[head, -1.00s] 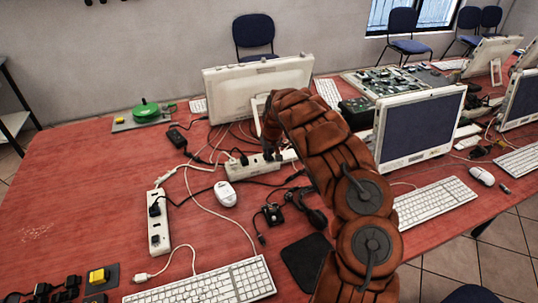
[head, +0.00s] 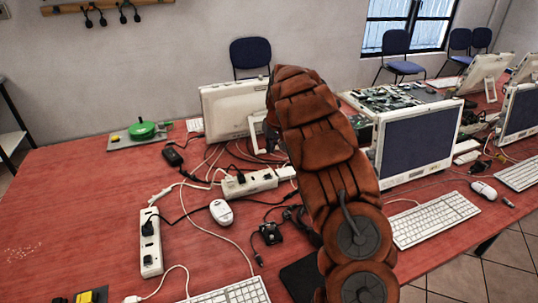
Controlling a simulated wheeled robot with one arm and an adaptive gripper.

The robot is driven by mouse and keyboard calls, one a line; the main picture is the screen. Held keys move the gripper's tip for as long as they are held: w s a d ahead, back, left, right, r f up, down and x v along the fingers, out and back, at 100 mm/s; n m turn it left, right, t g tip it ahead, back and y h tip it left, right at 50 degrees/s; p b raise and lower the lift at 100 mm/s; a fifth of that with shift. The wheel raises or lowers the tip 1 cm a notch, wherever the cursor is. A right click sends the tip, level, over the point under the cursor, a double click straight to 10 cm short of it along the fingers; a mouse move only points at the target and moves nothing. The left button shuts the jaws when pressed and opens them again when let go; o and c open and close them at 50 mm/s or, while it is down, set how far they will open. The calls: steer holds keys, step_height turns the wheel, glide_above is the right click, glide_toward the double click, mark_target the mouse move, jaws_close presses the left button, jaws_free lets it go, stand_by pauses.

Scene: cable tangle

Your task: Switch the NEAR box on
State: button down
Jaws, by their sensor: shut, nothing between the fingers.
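Two white power strips lie on the red table. The nearer one (head: 151,262), left of centre, lies nearly lengthwise to me with a black plug (head: 148,227) in its far half. I take it for the NEAR box. Whether its switch is on is too small to tell. The farther strip (head: 236,190) lies crosswise, with a dark plug and cables at it. My gripper (head: 271,139) is shut and empty, mostly hidden behind my brown arm. It appears beyond the farther strip in the picture, well right of the nearer one; its height is unclear.
White and black cables tangle around both strips. A white mouse (head: 221,212), a keyboard (head: 235,293) and a black webcam-like device (head: 270,233) lie nearby. Monitors (head: 418,140) stand at right and back. A green round object (head: 142,130) is far left.

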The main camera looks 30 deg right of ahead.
mark_target(269, 174)
steer(key=shift+r, duration=0.15)
steer(key=shift+w+a+r+h+b, duration=0.15)
steer(key=shift+h+b, duration=0.45)
steer(key=shift+b, duration=7.35)
steer(key=x, duration=0.8)
steer(key=s+x, duration=0.1)
steer(key=x, duration=0.3)
steer(key=shift+f+p, duration=0.3)
steer(key=shift+f, duration=0.75)
